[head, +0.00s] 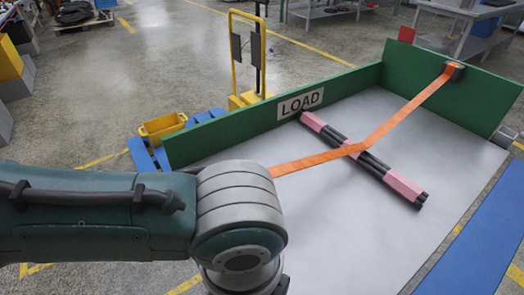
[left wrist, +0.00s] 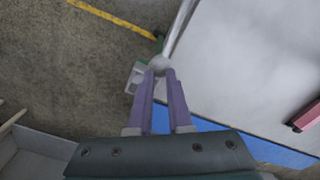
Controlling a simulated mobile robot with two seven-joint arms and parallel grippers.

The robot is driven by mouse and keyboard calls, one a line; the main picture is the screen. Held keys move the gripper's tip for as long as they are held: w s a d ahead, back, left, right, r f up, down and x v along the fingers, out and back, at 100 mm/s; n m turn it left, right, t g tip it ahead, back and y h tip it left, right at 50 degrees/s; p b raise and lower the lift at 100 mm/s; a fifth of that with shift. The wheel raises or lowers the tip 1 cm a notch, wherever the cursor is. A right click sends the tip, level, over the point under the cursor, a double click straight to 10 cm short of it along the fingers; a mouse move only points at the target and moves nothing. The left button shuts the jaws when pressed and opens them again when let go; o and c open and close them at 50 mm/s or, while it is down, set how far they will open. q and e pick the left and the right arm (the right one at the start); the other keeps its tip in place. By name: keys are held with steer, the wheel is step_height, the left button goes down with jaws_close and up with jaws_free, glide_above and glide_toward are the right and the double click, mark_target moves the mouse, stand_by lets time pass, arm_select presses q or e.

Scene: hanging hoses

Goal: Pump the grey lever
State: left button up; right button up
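In the left wrist view, a grey rod (left wrist: 181,25) runs down from the top edge to a round grey knob (left wrist: 159,63); this looks like the grey lever. My left gripper (left wrist: 160,76) has two purple fingers, apart, with their tips at the knob. The knob appears slightly wider than the gap, and I cannot tell whether the fingers touch it. In the head view, my left arm hides the lever area. An orange strap (head: 310,160) runs from behind my arm over a pink and black bundle (head: 350,153) to a dark bracket (head: 455,71). My right gripper is not in view.
The grey bed (head: 300,230) has green side boards (head: 225,133), one with a LOAD sign (head: 300,103). A yellow stand (head: 250,97) and a yellow crate (head: 163,127) stand behind it. A blue strip (head: 475,240) runs along the right.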

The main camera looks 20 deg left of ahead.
arm_select(q)
steer(key=shift+s+d+f+b, duration=0.15)
steer(key=shift+f+b, duration=0.15)
steer(key=shift+f, duration=0.45)
steer(key=shift+s+d+f+b, duration=0.15)
steer(key=shift+f+b, duration=0.35)
steer(key=shift+f, duration=0.2)
steer(key=shift+s+d+f+b, duration=0.1)
steer(key=shift+f+b, duration=0.35)
steer(key=shift+f, duration=0.25)
steer(key=shift+f+b, duration=0.8)
steer(key=shift+f, duration=0.25)
step_height(320, 180, up, 6)
steer(key=p, duration=0.6)
steer(key=shift+w+a+f, duration=0.1)
steer(key=shift+a+f, duration=0.05)
steer(key=r+p, duration=0.1)
steer(key=a+r+p, duration=0.1)
steer(key=w+r+p, duration=0.1)
steer(key=r+p, duration=0.1)
steer(key=shift+a, duration=0.2)
steer(key=shift+w, duration=0.1)
